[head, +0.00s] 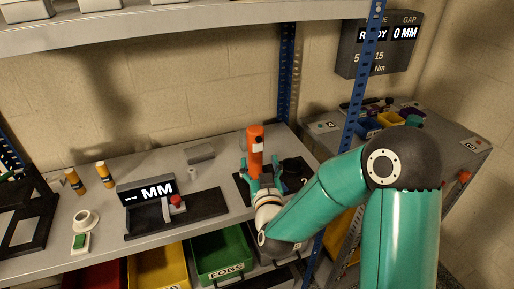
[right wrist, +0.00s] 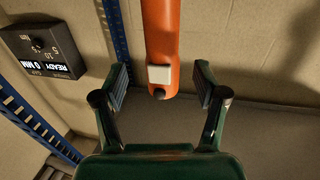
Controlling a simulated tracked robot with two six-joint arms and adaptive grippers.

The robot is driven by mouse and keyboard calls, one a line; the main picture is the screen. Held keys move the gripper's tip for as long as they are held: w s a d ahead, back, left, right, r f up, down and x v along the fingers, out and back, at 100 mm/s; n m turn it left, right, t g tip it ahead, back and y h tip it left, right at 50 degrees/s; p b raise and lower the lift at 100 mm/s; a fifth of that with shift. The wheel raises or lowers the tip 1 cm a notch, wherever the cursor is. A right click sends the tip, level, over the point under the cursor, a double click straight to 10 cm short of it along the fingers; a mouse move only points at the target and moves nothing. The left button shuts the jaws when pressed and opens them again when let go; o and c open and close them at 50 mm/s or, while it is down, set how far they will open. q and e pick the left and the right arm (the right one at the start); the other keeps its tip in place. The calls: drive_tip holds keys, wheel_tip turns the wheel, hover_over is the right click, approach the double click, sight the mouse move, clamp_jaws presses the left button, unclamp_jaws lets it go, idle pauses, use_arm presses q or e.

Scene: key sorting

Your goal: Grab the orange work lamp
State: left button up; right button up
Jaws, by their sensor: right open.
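The orange work lamp (head: 255,141) stands upright on the shelf bench near a dark mat. It is a tall orange cylinder with a pale square patch, and its lower part is hidden behind my gripper in the head view. My right gripper (head: 265,181) is open, with its fingers on either side of the lamp's lower part. In the right wrist view the lamp (right wrist: 161,35) comes down between the two open fingers of the gripper (right wrist: 160,78), with gaps visible on both sides. My left gripper is not in view.
A black device with an "MM" display (head: 147,191) stands left of the lamp. A green FOBS bin (head: 222,256) and a yellow bin (head: 158,268) sit below the bench edge. A blue upright post (head: 286,75) rises behind the lamp, and an upper shelf (head: 200,27) hangs overhead.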

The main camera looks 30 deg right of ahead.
sight(256, 154)
drive_tip(key=shift+w+d+f, duration=0.1)
drive_tip(key=shift+w+d, duration=0.1)
drive_tip(key=shift+w, duration=0.15)
drive_tip(key=shift+w+d+p, duration=0.15)
drive_tip(key=shift+w+p, duration=0.2)
drive_tip(key=shift+w, duration=0.15)
drive_tip(key=p+x, duration=0.2)
drive_tip(key=x, duration=0.1)
drive_tip(key=shift+w, duration=0.25)
drive_tip(key=shift+w+d, duration=0.25)
drive_tip(key=shift+w, duration=0.1)
drive_tip(key=c, duration=1.3)
clamp_jaws()
drive_tip(key=shift+r, duration=0.2)
